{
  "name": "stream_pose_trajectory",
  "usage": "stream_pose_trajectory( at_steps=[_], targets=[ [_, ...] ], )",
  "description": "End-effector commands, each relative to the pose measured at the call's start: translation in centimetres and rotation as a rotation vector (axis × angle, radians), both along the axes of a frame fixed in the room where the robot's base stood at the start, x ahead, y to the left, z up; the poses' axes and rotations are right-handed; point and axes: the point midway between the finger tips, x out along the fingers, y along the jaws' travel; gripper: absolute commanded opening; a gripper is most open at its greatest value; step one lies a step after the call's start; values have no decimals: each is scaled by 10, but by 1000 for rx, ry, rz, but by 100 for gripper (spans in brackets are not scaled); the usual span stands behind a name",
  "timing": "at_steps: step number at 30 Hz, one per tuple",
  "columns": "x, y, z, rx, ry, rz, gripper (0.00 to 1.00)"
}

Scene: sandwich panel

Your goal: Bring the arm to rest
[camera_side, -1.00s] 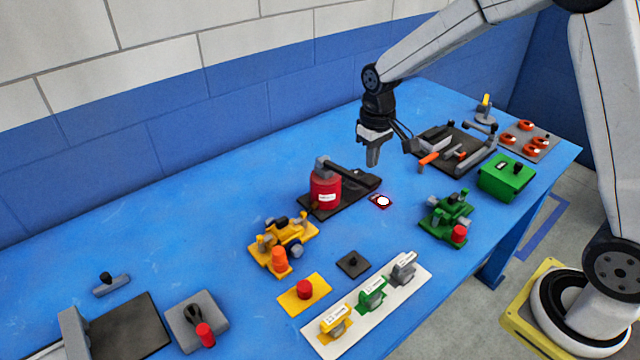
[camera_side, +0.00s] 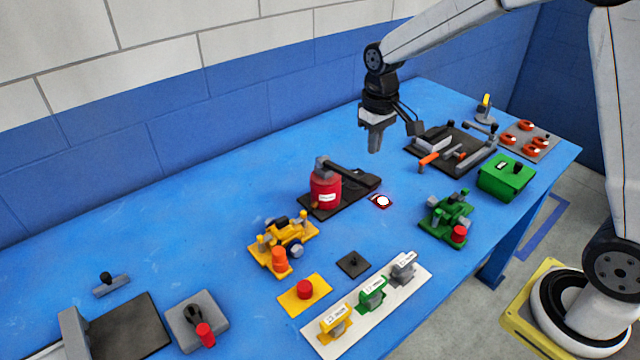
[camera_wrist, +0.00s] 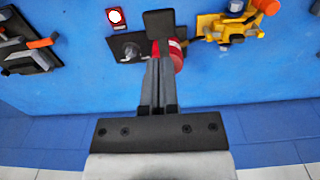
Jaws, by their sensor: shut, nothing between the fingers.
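My gripper (camera_side: 375,147) hangs fingers-down above the back part of the blue table, clear of everything on it. Its fingers are together and empty. In the wrist view my gripper (camera_wrist: 159,60) also looks shut, with a red cylinder (camera_wrist: 172,54) partly hidden behind the fingers. In the side view the red cylinder (camera_side: 325,190) stands on a dark base (camera_side: 352,204) with a black lever, below and left of the gripper.
A dark fixture with an orange handle (camera_side: 429,159) lies right of my gripper. A green box (camera_side: 507,178), a green assembly (camera_side: 446,217), a yellow assembly (camera_side: 284,246) and a white strip with tagged blocks (camera_side: 388,318) stand nearer the front. The blue wall (camera_side: 250,95) is behind.

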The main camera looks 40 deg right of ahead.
Motion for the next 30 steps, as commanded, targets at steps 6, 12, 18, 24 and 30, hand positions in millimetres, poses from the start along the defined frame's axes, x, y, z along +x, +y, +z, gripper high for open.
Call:
stream_pose_trajectory(
  at_steps=[6, 12, 18, 24, 30],
  targets=[
    [-17, 3, -4, -1, -24, 1, 0],
    [-49, 8, -12, -2, -74, 0, 0],
    [-90, 14, -24, -2, -135, 1, 0],
    [-129, 18, -35, -1, -189, 1, 0],
    [-153, 20, -42, 0, -222, 0, 0]
  ],
)
